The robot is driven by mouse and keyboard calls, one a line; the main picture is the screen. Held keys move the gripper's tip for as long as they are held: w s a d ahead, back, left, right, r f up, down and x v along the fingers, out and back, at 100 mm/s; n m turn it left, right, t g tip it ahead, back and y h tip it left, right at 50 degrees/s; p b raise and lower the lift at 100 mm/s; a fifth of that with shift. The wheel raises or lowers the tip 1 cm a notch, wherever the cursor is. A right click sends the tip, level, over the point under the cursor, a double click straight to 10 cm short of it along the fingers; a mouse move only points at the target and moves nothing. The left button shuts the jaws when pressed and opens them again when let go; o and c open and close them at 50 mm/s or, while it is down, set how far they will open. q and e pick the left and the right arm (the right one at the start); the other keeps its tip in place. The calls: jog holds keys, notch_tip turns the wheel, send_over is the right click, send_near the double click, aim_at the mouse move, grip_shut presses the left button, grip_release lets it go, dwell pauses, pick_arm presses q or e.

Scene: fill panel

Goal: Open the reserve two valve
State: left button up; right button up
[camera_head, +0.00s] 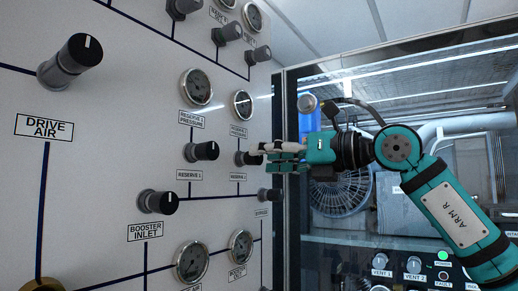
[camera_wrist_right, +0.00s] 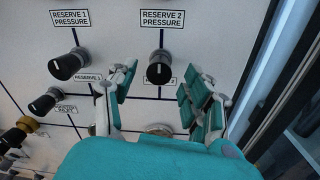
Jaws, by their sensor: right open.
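The reserve two valve is a black knob (camera_wrist_right: 160,68) with a white mark, below the RESERVE 2 PRESSURE label in the right wrist view. In the head view its knob (camera_head: 243,158) is partly hidden by my right gripper (camera_head: 268,156). The right gripper is open, with its teal fingers (camera_wrist_right: 158,98) apart on either side of the knob's line in the wrist view. The fingertips are close to the knob; whether they touch it I cannot tell. My left gripper is not in view.
The reserve one knob (camera_head: 206,151) sits just left on the same white panel, with the booster inlet knob (camera_head: 158,202) below and the drive air knob (camera_head: 70,62) at far left. A dark cabinet frame (camera_head: 291,215) stands close on the right.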

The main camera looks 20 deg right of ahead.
jog(key=shift+x, duration=1.3)
grip_shut()
